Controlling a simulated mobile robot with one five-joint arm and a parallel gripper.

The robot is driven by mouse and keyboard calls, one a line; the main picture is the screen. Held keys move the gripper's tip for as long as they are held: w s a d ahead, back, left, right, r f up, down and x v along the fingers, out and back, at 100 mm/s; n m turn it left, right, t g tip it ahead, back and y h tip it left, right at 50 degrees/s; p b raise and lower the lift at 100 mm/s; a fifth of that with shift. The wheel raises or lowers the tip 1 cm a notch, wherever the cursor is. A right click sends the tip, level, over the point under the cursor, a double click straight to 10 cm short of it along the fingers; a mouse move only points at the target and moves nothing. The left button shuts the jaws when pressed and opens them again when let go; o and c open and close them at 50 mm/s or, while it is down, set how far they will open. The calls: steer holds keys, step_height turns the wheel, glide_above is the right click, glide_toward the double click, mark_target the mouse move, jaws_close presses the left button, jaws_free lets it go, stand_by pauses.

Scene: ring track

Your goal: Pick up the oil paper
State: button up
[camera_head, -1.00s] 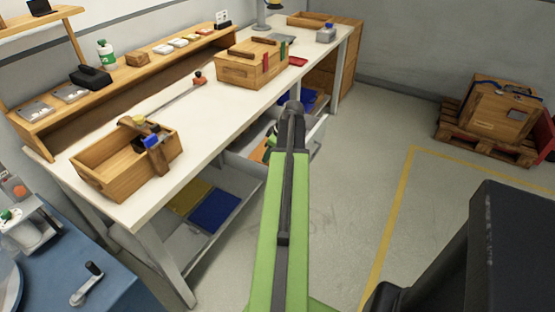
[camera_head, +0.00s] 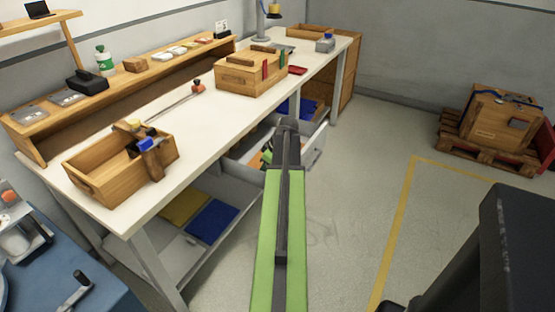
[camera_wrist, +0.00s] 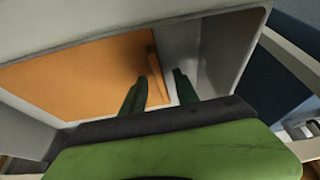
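An orange-brown flat sheet (camera_wrist: 85,75), possibly the oil paper, lies in a pale open drawer (camera_wrist: 215,55) in the wrist view. Its right edge has a narrow raised strip. Orange also shows in the drawer in the head view (camera_head: 259,160), partly behind my arm. In the head view my arm largely hides the gripper.
The white workbench (camera_head: 205,115) holds an open wooden box (camera_head: 105,180) and a closed wooden box (camera_head: 240,82). A lower shelf holds a blue panel (camera_head: 212,222) and a yellow panel (camera_head: 185,206). A crate on a pallet (camera_head: 490,155) stands right. Floor between is clear.

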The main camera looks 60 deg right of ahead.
steer(key=shift+f, duration=0.15)
jaws_close()
steer(key=shift+r, duration=0.2)
